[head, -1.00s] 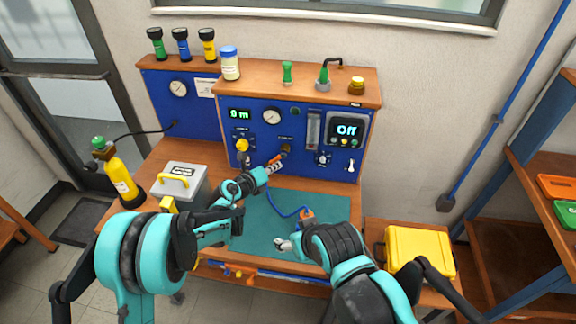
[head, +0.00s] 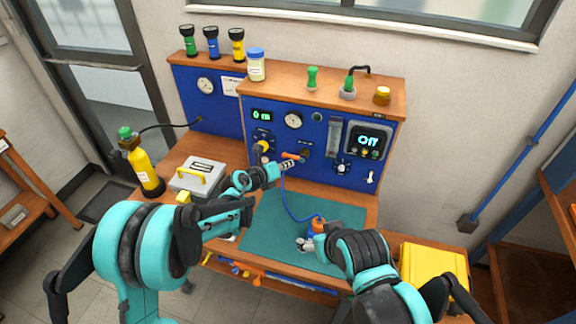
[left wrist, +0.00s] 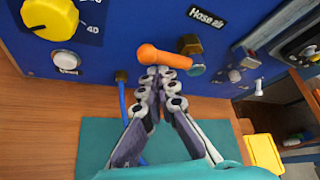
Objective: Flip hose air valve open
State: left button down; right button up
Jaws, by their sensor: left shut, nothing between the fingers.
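The hose air valve is a brass fitting (left wrist: 190,48) with an orange lever (left wrist: 165,57), under a "Hose air" label in the left wrist view. The lever points left from the fitting, nearly level. In the head view the lever (head: 291,156) sits low on the blue panel. My left gripper (left wrist: 158,73) is shut and empty, its tips just below the lever; I cannot tell whether they touch. It also shows in the head view (head: 287,165). My right gripper (head: 306,244) is low over the teal mat, beside an orange and blue tool; its fingers are too small to judge.
A yellow knob (left wrist: 50,18) and a white button (left wrist: 65,60) are left of the valve. A blue hose (head: 288,205) runs down to the orange and blue tool (head: 317,226) on the mat (head: 262,235). A grey box (head: 197,178) and a yellow bottle (head: 146,168) stand left.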

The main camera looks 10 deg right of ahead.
pick_arm(q)
jog(key=shift+w+a+r, duration=0.15)
jog(key=shift+w+r, duration=0.05)
jog(key=shift+r, duration=0.15)
dwell(0.3)
jog(key=shift+f, duration=0.15)
jog(key=f+b, duration=0.2)
jog(key=f, duration=0.1)
jog(key=s+f+b, duration=0.1)
jog(key=f+b, duration=0.1)
jog(key=shift+a, duration=0.25)
pick_arm(e)
notch_tip(320, 180, down, 4)
jog(key=s, duration=0.1)
pick_arm(q)
jog(key=s+a+r+p, duration=0.4)
jog(key=s+r, duration=0.2)
jog(key=s, duration=0.1)
jog(key=shift+s, duration=0.25)
pick_arm(e)
jog(key=r, duration=0.4)
jog(key=shift+d, duration=0.2)
